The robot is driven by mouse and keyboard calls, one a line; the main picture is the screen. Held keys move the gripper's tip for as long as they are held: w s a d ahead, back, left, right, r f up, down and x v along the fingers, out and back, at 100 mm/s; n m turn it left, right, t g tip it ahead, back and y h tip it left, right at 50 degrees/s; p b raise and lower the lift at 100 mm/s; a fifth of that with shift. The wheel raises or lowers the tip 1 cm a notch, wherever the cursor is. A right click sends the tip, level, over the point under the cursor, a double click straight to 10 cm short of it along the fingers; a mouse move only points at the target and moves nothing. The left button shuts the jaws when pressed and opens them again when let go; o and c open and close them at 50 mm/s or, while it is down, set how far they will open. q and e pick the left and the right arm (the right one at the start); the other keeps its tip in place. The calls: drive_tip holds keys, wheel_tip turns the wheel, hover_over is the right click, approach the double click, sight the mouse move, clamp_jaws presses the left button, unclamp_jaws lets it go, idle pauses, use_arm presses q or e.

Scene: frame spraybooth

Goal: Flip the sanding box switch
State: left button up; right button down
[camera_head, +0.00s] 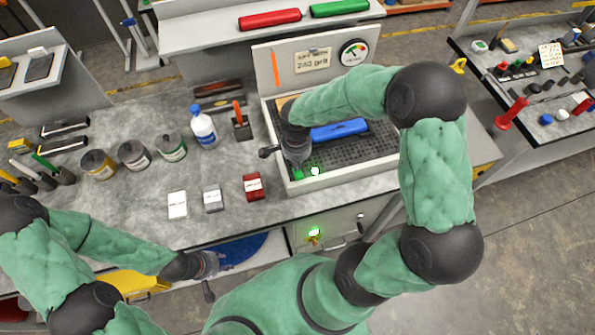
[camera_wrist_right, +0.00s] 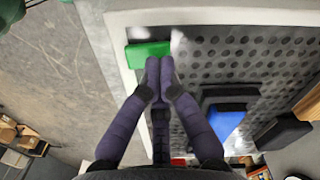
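The sanding box (camera_head: 384,152) is a pale open tray with a dark perforated bed and an upright back panel. A small green switch (camera_head: 297,174) sits in its front left corner, with a bright green-white glow beside it. In the right wrist view the green switch (camera_wrist_right: 148,52) is a rectangular block inside the pale rim. My right gripper (camera_head: 297,160) is over that corner. Its fingertips (camera_wrist_right: 160,66) are together and empty, right at the switch's near edge; I cannot tell whether they touch. My left gripper (camera_head: 209,272) hangs low by the bench front, its fingers unclear.
A blue sanding block (camera_head: 339,130) lies on the bed. A white bottle (camera_head: 203,127), several cans and small boxes stand on the bench to the left. Another green light (camera_head: 314,232) glows on the cabinet front. Bench surface around the small boxes is clear.

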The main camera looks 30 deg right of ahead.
drive_tip(key=shift+r+p, duration=1.45)
drive_tip(key=shift+r, duration=1.45)
use_arm(q)
wheel_tip(320, 180, up, 3)
drive_tip(key=shift+r, duration=0.1)
